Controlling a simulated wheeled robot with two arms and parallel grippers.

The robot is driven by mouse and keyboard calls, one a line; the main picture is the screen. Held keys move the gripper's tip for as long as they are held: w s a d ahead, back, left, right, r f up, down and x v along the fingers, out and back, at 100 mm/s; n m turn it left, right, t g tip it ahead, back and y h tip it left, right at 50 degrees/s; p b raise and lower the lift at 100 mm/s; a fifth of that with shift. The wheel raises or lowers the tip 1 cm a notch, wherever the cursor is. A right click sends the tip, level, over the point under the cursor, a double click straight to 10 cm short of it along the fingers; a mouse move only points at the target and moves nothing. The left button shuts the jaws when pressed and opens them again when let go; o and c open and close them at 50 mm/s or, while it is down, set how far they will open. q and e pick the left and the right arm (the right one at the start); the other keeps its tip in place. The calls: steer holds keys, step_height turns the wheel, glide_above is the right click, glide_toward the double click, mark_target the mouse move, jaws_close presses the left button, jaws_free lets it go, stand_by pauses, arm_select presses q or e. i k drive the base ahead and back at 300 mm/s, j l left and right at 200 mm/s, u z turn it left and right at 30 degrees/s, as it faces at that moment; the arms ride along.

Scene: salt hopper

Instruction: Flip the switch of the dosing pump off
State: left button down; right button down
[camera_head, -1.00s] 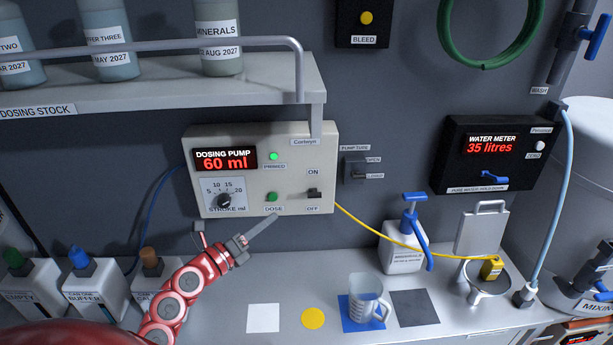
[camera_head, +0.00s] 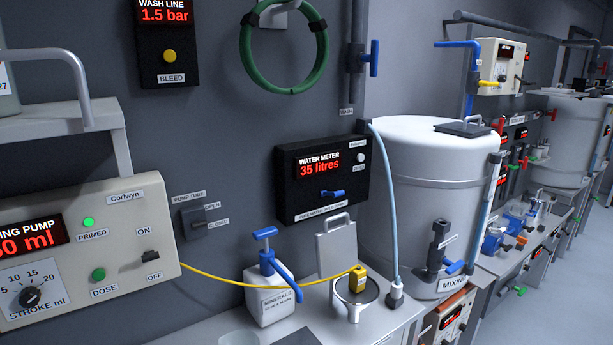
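The dosing pump (camera_head: 65,285) is a cream box on the wall at the left, cut off by the picture's left edge. Its red display is partly cut off and its green PRIMED lamp (camera_head: 88,222) is lit. Its small dark switch (camera_head: 149,257) sits between the ON label above and the OFF label below. The switch is too small to tell which way its lever is set. A green DOSE button (camera_head: 99,274) and a black stroke knob (camera_head: 31,297) are to its left. Neither of my grippers is in view.
A yellow hose (camera_head: 225,281) runs from the pump to a yellow fitting (camera_head: 357,279) above a metal cup. A white minerals jug (camera_head: 270,297) with a blue pump head stands on the bench. The water meter (camera_head: 320,178) reads 35 litres. A large white mixing tank (camera_head: 425,180) stands right.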

mark_target(151, 255)
steer(key=k+l+z, duration=0.25)
steer(key=l, duration=0.95)
steer(key=i+l+z, duration=0.2)
steer(key=l, duration=0.95)
steer(key=k+u, duration=0.1)
steer(key=u, duration=1.9)
steer(key=i+l, duration=0.15)
steer(key=i, duration=0.35)
steer(key=i+l, duration=0.15)
steer(key=i, duration=0.35)
